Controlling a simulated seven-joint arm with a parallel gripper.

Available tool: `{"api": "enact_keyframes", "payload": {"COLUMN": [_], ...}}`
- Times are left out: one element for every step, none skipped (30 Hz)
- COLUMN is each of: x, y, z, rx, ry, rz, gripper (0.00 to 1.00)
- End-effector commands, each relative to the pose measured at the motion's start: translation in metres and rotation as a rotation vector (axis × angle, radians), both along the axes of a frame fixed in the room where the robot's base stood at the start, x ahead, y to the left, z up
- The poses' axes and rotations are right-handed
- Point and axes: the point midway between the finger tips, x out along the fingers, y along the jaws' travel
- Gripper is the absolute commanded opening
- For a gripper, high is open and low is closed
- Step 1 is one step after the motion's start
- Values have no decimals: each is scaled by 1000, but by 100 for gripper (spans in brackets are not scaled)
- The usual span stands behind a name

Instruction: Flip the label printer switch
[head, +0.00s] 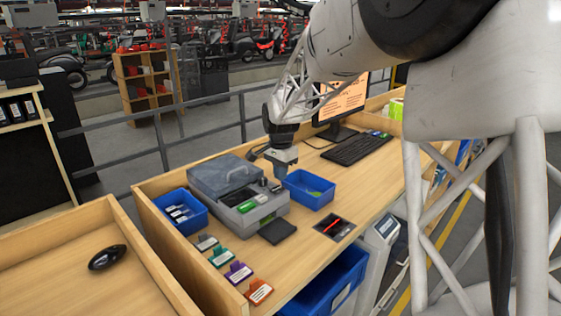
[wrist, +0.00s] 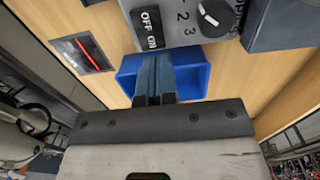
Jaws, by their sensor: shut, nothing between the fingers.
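The label printer (head: 265,211) is a grey machine with a dark clear lid, standing on the wooden bench in the head view. Its grey panel also fills the top of the wrist view (wrist: 182,32). The black rocker switch (wrist: 148,28), marked OFF and ON, sits on that panel, left of a round dial (wrist: 214,17). My gripper (head: 283,170) is over the printer's far right corner, its fingers together and empty. In the wrist view the fingertips (wrist: 155,58) appear just below the ON end. I cannot tell whether they touch it or which side is pressed.
A blue bin (head: 310,204) stands right of the printer, and another blue bin (head: 181,221) with labelled items stands left. A dark tray with a red item (head: 334,227) lies nearer the front edge. Several coloured label cards line the front left. A keyboard (head: 356,148) and monitor stand behind.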

Motion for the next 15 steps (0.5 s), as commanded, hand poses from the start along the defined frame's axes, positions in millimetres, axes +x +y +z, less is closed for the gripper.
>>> {"api": "enact_keyframes", "payload": {"x": [0,0,0,0,0,0,0,0,0,0,0,0,0,0,0], "y": [0,0,0,0,0,0,0,0,0,0,0,0,0,0,0], "z": [-5,-8,-11,-13,-15,-17,-18,-19,-20,-21,-21,-21,-22,-21,-21], "rx": [0,0,0,1,0,0,0,0,0,1,0,0,0,0,0], "ry": [0,-1,-1,-1,0,0,0,0,0,-1,-1,-1,-1,-1,-1], "rz": [0,0,0,0,0,0,0,0,0,0,0,0,0,0,0], "gripper": [0,0,0,0,0,0,0,0,0,0,0,0,0,0,0]}}
